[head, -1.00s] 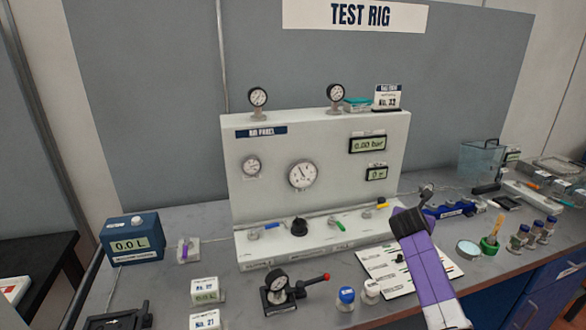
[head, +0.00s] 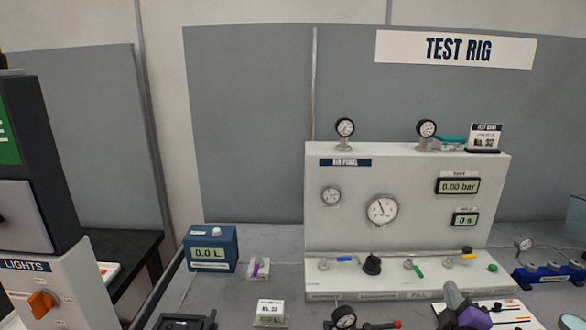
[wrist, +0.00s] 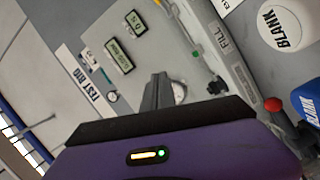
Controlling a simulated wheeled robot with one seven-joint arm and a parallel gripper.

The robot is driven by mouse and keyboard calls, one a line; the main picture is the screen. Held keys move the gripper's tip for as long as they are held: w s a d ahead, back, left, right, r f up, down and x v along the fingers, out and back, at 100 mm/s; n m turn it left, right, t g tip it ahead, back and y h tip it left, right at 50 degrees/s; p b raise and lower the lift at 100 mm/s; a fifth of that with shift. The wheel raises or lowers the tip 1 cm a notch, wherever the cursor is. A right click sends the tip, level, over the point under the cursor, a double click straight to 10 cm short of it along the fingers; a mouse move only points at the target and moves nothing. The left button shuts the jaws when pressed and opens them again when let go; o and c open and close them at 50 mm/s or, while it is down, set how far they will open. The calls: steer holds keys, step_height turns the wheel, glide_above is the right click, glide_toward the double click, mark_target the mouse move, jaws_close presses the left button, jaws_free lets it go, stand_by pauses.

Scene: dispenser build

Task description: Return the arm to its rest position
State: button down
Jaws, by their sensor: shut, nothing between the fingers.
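My purple and black gripper shows only partly at the bottom edge of the head view, right of centre, in front of the panel's base; its lower part is cut off. In the wrist view the dark fingers of my gripper (wrist: 160,90) are together with nothing between them, above my purple wrist housing. The air panel (head: 335,235) stands upright behind my gripper, with dials and displays reading 0.00 bar and 0 s. The same panel shows tilted in the wrist view (wrist: 172,38).
A blue box (head: 212,248) reading 0.0 L stands left of the panel. A gauge with a red-knobbed lever (head: 345,318) is at the bottom. A lights cabinet (head: 45,290) with an orange switch is at far left. A round white BLANK cap (wrist: 285,25) is near my wrist camera.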

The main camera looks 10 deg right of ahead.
steer(key=s+a+f+m+t+y, duration=0.3)
steer(key=s+a+m, duration=0.5)
steer(key=s+a, duration=0.9)
steer(key=s+a+g+y+b, duration=0.1)
steer(key=s+a, duration=0.3)
steer(key=s, duration=0.9)
steer(key=s+a+f+g+y+b, duration=0.1)
steer(key=s+a+g+y, duration=0.2)
steer(key=s, duration=1.1)
steer(key=shift+a+f+m, duration=0.15)
steer(key=shift+a+m, duration=0.15)
steer(key=shift+a, duration=0.25)
steer(key=shift+s, duration=0.1)
